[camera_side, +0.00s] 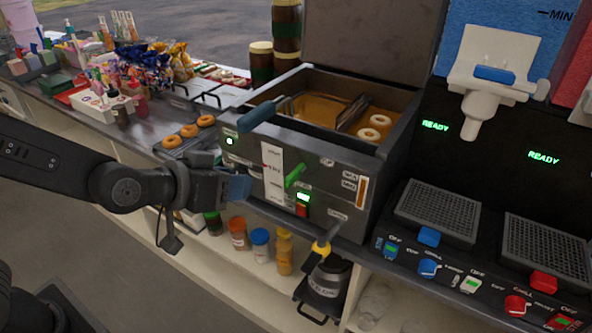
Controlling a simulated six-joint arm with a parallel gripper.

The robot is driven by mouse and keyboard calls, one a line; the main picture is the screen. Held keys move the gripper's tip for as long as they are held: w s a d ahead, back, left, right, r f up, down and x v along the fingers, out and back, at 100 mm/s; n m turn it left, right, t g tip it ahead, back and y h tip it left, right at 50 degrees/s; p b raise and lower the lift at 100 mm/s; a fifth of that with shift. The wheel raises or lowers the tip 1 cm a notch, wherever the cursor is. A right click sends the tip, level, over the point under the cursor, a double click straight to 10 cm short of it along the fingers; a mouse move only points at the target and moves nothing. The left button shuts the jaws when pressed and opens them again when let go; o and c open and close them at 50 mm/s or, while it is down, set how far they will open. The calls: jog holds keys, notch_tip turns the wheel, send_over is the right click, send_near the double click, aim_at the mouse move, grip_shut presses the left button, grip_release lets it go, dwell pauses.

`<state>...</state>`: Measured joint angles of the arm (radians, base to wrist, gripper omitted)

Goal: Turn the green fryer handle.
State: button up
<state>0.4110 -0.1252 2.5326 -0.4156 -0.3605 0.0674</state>
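The green fryer handle (294,176) is a short lever on the fryer's front panel, right of a white label plate. It tilts up to the right. The fryer (335,178) is a dark grey box with its lid raised, holding amber oil and two pale rings. My gripper (238,188) is left of the handle, close to the fryer's front and apart from the handle. Its blue-grey fingertips overlap in this view, so whether they are open or shut does not show.
A dark basket handle (258,115) sticks out over the fryer's front left. A yellow-collared tap (321,248) juts out below the panel. Doughnuts (189,131) lie on a tray at left. Drink machines with drip trays (440,210) stand at right. Jars (260,243) fill the shelf below.

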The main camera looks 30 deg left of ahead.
jog(key=d+f+t+y, duration=0.2)
jog(key=d+f+t, duration=0.1)
jog(key=f+t, duration=0.15)
jog(key=t+y, duration=0.1)
jog(key=t, duration=0.1)
send_near(304, 163)
jog(key=w, duration=0.7)
jog(key=shift+a, duration=0.1)
jog(key=shift+c, duration=0.3)
grip_shut()
